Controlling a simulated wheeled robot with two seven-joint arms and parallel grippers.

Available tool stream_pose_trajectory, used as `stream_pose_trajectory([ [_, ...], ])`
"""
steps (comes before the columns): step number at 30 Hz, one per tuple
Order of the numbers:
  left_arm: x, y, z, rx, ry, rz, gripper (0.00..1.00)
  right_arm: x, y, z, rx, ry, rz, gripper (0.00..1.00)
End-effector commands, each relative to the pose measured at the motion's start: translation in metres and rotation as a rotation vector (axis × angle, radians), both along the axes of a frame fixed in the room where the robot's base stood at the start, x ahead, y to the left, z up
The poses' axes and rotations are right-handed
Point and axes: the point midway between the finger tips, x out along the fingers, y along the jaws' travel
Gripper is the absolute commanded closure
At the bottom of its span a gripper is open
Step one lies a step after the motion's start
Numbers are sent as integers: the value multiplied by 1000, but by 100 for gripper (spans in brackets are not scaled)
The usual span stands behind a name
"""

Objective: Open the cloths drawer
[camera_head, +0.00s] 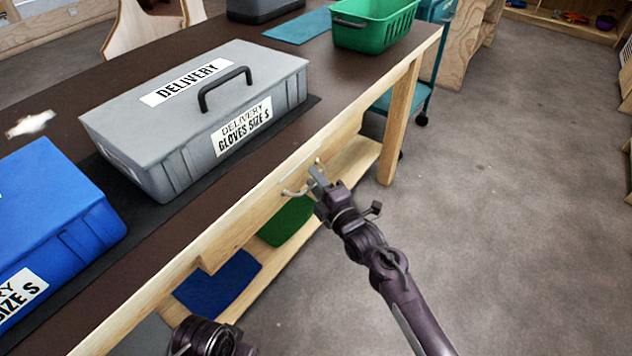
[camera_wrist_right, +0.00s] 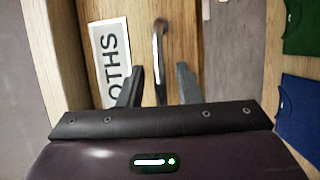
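The cloths drawer (camera_head: 240,232) is a pale wooden front under the edge of the dark table. It looks shut. In the right wrist view its front (camera_wrist_right: 180,35) carries a white label (camera_wrist_right: 112,62), with only "OTHS" readable. A curved metal handle (camera_wrist_right: 159,50) stands out from it; the handle also shows in the head view (camera_head: 288,193). My right gripper (camera_head: 314,174) is at the handle. In the right wrist view its fingers (camera_wrist_right: 161,86) are apart, with the handle's end between them and gaps at both sides.
On the table (camera_head: 60,85) stand a grey delivery case (camera_head: 180,100), a blue case (camera_head: 50,215) and a green basket (camera_head: 375,25). Green (camera_head: 287,220) and blue (camera_head: 218,283) cloths lie on the lower shelf. A wooden leg (camera_head: 400,120) stands at right. The floor (camera_head: 510,200) on the right is clear.

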Motion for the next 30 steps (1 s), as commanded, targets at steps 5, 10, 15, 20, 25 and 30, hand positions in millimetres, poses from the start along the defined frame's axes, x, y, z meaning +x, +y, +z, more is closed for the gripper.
stream_pose_trajectory([
  [5, 0, 0, 0, 0, -1, 0, 64, 0, 0, 0, -1, 1, 0, 80],
  [10, 0, 0, 0, 0, 0, 0, 64, 0, 0, 0, -1, 1, 0, 100],
  [15, 0, 0, 0, 0, 0, 0, 64, 0, 0, -1, -1, 1, 0, 100],
  [20, 0, 0, 1, 1, 2, 0, 64, -1, -1, -1, -1, 2, 0, 100],
  [25, -4, 3, 5, 8, 25, 5, 64, -7, -9, 0, -3, 4, 0, 100],
  [30, 1, 11, -19, 26, 48, 28, 64, -22, -29, 1, -6, 6, 1, 100],
])
